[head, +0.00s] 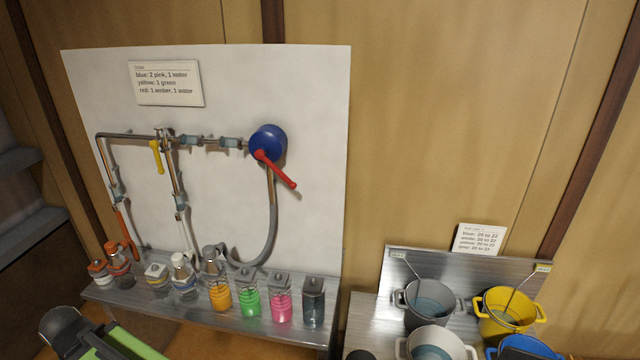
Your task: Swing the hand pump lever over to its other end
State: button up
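The hand pump (267,141) is a round blue body on the upper right of a white wall panel. Its red lever (276,170) slants from the front of the pump down to the right, its free end lower right. Nothing touches the lever. A grey hose (272,225) hangs below the pump, and a metal pipe (215,141) runs left from it. My gripper's fingers do not show in the head view; a dark and green part of my arm seems to show at the bottom left.
A metal shelf (215,325) below the panel holds several jars with coloured liquids. A yellow valve handle (157,157) hangs on the pipes. A second metal stand at right holds grey, white, yellow and blue pots. The space before the lever looks clear.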

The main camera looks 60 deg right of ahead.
aim_at(259, 154)
jog(key=z, duration=0.3)
jog(key=i, duration=1)
jog(key=u, duration=0.1)
